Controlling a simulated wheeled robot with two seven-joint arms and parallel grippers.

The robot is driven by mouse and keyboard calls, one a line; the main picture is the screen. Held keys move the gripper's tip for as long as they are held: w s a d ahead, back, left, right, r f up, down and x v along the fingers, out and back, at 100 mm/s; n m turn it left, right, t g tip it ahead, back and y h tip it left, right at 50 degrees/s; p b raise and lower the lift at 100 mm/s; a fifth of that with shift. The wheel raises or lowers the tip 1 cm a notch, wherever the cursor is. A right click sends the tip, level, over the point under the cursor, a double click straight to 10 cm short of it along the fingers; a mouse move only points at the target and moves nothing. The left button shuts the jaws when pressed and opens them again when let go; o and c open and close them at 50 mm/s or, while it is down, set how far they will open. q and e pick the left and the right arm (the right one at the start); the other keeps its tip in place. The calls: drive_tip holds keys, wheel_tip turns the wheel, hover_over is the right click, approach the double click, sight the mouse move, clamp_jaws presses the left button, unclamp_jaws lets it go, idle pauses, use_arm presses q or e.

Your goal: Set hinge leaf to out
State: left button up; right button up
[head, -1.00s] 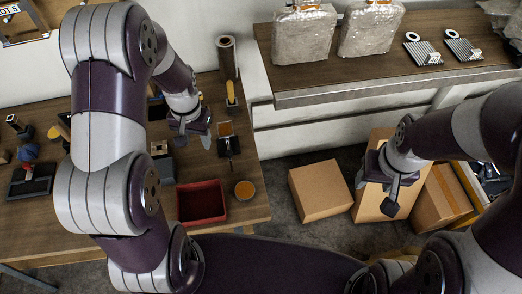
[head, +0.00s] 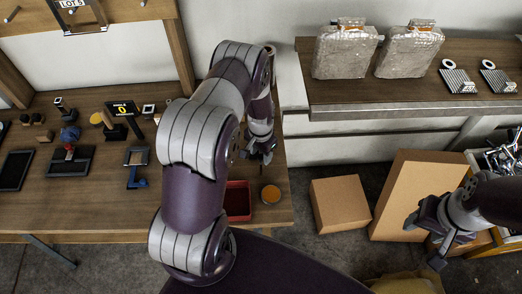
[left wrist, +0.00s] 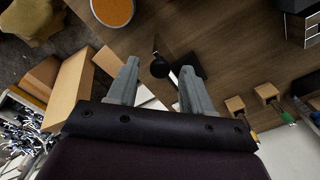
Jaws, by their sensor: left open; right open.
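My left gripper (head: 264,152) is open over the right end of the wooden bench (head: 225,150). In the left wrist view its two fingers (left wrist: 160,68) stand apart above the bench. A small black piece with a round knob and a pale strip (left wrist: 182,68) lies beyond and partly between the fingertips. It may be the hinge with its leaf, but I cannot tell how the leaf is set. In the head view my arm and gripper hide this spot. My right gripper (head: 432,228) is open and empty, in front of the cardboard boxes.
A red bin (head: 238,200) and a round orange-topped dish (head: 270,194) are at the bench's front right. A blue-based stand (head: 137,166) and a black tray (head: 70,160) are further left. Cardboard boxes (head: 340,203) stand on the floor. Wrapped packages (head: 345,50) sit on the shelf.

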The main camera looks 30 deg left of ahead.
use_arm(q)
drive_tip(key=shift+f, duration=0.35)
clamp_jaws()
